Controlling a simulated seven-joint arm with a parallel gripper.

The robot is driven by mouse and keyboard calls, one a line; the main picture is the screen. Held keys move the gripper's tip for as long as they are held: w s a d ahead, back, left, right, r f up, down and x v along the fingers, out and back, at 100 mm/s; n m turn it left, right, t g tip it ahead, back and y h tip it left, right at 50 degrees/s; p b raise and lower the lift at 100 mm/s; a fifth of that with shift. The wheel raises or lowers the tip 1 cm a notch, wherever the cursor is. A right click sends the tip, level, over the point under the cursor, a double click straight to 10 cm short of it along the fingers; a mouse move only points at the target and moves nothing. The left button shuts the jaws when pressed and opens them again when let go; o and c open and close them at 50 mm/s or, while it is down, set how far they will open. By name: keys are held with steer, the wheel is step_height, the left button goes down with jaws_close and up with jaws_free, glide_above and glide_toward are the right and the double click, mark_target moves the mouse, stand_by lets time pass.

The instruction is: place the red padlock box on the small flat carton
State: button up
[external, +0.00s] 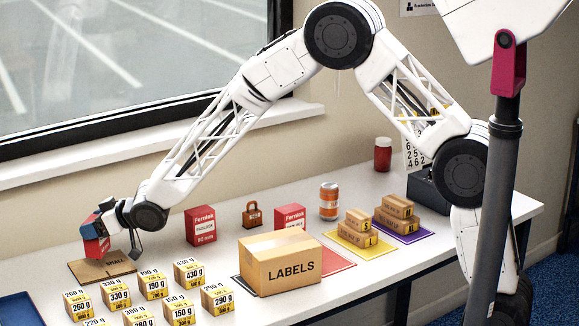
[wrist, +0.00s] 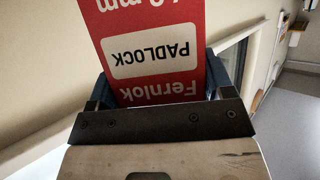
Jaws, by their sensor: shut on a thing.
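The red padlock box (wrist: 155,45), with a white "PADLOCK" label, is between the blue jaws of my gripper (wrist: 160,84) and fills the upper wrist view, its print upside down. In the external view my gripper (external: 100,232) is at the far left, shut on the red box (external: 92,248). The small flat carton (external: 122,268), brown and marked "SMALL", lies on the table directly beneath. The box is over the carton's back part; I cannot tell whether it touches.
Two more red Fernlok boxes (external: 200,226) (external: 289,217) stand to the right, with a brown padlock (external: 253,214) between them. Several yellow weight boxes (external: 187,271) stand in front. A large "LABELS" carton (external: 280,264) is mid-table. A blue tray (external: 18,310) is at front left.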

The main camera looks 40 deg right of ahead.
steer(key=shift+f, duration=1.8)
steer(key=shift+f, duration=0.15)
steer(key=o, duration=1.1)
steer(key=shift+v, duration=1.55)
step_height(320, 180, up, 8)
steer(key=s+d, duration=0.1)
steer(key=shift+s+d, duration=0.1)
steer(key=shift+s, duration=0.05)
